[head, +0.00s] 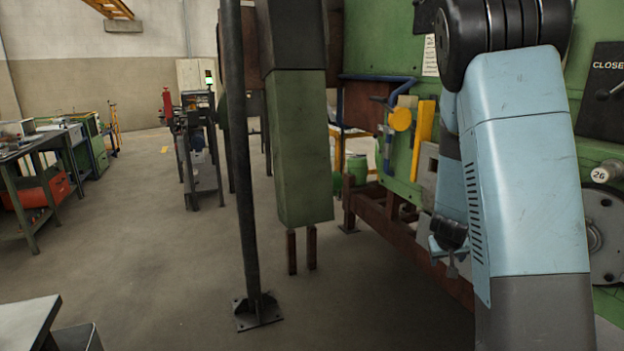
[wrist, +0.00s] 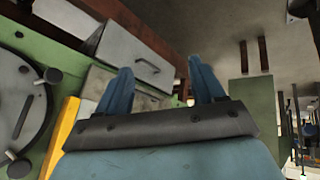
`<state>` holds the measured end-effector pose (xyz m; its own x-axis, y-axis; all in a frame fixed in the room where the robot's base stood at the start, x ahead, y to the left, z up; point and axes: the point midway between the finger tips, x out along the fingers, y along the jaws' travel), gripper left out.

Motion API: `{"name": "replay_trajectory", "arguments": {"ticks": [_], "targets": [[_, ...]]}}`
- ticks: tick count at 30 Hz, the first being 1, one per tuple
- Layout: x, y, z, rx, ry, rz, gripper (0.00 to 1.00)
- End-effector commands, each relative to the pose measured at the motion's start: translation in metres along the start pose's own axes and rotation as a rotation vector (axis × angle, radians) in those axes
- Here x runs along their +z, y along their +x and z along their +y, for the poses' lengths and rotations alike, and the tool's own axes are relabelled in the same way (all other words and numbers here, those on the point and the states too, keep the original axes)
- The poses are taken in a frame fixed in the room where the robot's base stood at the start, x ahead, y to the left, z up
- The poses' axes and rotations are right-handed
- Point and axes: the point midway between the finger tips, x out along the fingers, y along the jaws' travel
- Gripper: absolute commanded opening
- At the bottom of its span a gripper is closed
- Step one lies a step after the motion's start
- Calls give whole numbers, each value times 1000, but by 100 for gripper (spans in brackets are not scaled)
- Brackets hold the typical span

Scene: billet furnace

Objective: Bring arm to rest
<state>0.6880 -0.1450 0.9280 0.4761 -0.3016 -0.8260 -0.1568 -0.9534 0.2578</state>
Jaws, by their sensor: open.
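My gripper (wrist: 160,78) shows in the wrist view as two blue fingers set well apart on a dark grey mount. Nothing is between the fingers; they are open and empty. In the head view my light blue arm hangs down at the right, in front of the green furnace (head: 380,40). The dark and blue end beside its lower left edge appears to be my gripper (head: 450,245), partly hidden by the arm. The furnace front also shows at the left of the wrist view, with a round grey plate (wrist: 18,100) and a yellow bar (wrist: 62,138).
A dark post (head: 243,150) and a hanging green box (head: 300,150) stand left of the arm. A yellow bar (head: 422,135) and brown frame (head: 385,208) are close to it. A metal table corner (head: 25,322) is at lower left. Floor between is open.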

Motion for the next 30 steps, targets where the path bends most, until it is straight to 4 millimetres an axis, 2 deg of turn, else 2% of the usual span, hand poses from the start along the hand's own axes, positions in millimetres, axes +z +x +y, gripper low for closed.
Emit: {"name": "replay_trajectory", "arguments": {"ticks": [1, 6, 15, 23, 30], "targets": [[-3, -14, -4, -37, 15, 6, 68], [-8, -58, -22, -157, 50, 10, 68], [-4, -143, -41, -322, 70, 9, 68], [13, -217, -48, -409, 57, 2, 68], [41, -281, -47, -436, 30, -6, 68]]}}
